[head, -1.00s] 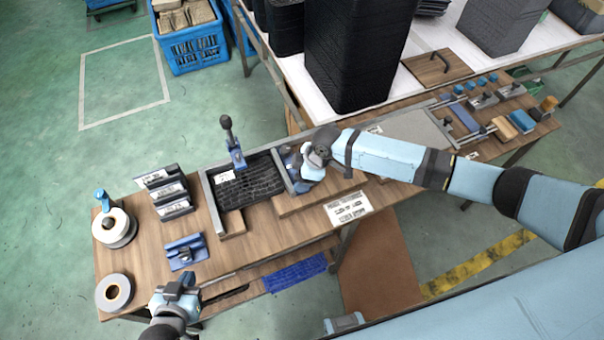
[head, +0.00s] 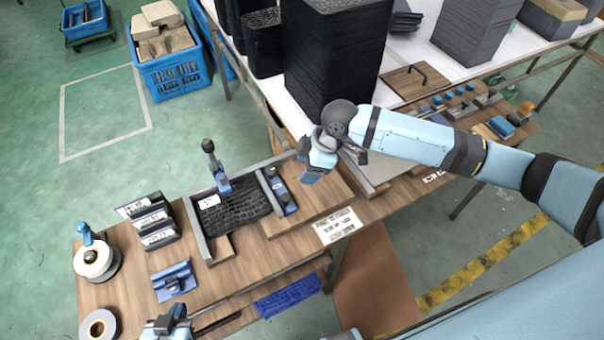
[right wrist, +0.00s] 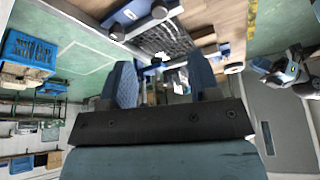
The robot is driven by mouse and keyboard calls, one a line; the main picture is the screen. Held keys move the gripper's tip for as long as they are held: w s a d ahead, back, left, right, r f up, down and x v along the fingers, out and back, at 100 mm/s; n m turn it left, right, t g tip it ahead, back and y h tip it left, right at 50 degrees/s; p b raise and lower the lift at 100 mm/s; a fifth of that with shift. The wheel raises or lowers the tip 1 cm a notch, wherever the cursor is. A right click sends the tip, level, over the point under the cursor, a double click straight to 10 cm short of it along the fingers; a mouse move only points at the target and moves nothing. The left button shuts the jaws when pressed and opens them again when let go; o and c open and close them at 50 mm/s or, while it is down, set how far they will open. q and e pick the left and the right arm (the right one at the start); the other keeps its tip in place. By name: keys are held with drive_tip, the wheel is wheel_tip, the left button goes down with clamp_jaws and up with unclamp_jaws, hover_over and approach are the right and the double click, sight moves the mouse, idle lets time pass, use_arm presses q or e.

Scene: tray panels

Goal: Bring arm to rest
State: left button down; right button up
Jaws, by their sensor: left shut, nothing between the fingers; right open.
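My right arm comes in from the right in the head view, and its gripper (head: 318,172) hangs above the wooden board beside the black textured panel (head: 240,208). In the right wrist view its two blue fingers (right wrist: 160,88) stand wide apart with nothing between them. My left gripper (head: 172,322) is at the bottom edge of the head view, in front of the bench's near left edge. It is shut and empty, and partly cut off by the frame.
The wooden bench (head: 130,285) holds tape rolls (head: 97,258), labelled holders (head: 150,222), a blue fixture (head: 174,281) and an upright clamp (head: 216,168). Tall black stacks (head: 330,60) stand on the white table behind my right gripper.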

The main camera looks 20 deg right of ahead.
idle(0.5)
drive_tip(key=s+a+f+m+t+y, duration=0.3)
drive_tip(key=s+a+f+m+t, duration=0.15)
drive_tip(key=s+a, duration=0.2)
drive_tip(key=s+d+f+m+t+h, duration=0.2)
drive_tip(key=s+d+f+m, duration=0.1)
drive_tip(key=s, duration=0.3)
drive_tip(key=s+d+f+m+t+h+p, duration=0.1)
drive_tip(key=s+d+f+m+t+h, duration=0.1)
drive_tip(key=s, duration=0.5)
drive_tip(key=d+f+m+t, duration=0.1)
drive_tip(key=d+m, duration=0.1)
drive_tip(key=d, duration=0.1)
drive_tip(key=shift+d+f+m, duration=0.15)
drive_tip(key=shift+d+m, duration=0.1)
drive_tip(key=shift+m, duration=0.1)
idle(0.6)
